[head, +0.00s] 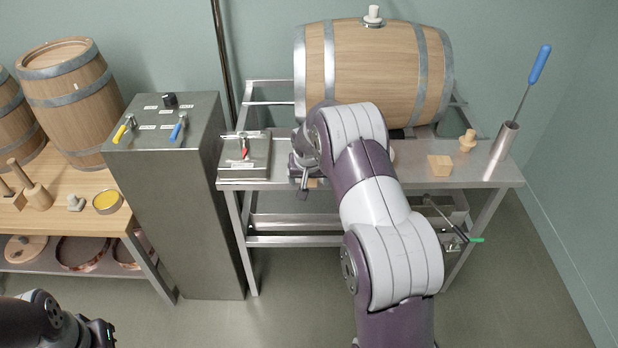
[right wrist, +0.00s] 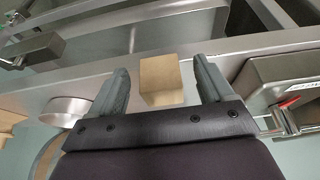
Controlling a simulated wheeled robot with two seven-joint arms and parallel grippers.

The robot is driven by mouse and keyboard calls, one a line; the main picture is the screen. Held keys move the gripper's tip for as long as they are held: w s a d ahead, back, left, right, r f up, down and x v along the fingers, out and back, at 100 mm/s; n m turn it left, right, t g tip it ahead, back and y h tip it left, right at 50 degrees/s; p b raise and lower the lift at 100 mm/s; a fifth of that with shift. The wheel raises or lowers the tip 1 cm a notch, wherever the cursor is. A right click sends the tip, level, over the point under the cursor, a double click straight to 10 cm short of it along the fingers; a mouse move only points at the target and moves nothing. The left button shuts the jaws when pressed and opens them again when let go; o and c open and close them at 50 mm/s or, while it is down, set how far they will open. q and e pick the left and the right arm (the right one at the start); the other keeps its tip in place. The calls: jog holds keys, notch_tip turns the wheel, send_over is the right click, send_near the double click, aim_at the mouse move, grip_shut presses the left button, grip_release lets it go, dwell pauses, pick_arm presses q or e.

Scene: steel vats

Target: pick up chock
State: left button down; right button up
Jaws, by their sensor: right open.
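A light wooden block, which looks like a chock (right wrist: 161,80), sits on the steel bench between the fingertips of my right gripper (right wrist: 160,84) in the right wrist view. The gripper is open, with a gap on each side of the block. In the head view my right arm hides most of this spot, and the right gripper (head: 304,180) shows only in part. A second wooden block (head: 440,165) lies on the bench, right of my arm. My left gripper (head: 105,333) is partly seen at the bottom left, away from the bench.
A steel box with a red lever (head: 245,158) stands just left of the right gripper. A barrel (head: 375,72) lies behind it. A wooden bung (head: 467,141) and a steel tube with a blue-handled tool (head: 503,149) stand at the right. A steel cabinet (head: 178,220) is left.

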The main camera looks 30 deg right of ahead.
jog(key=v, duration=1.2)
jog(key=shift+s+a+r, duration=0.2)
jog(key=shift+c, duration=0.3)
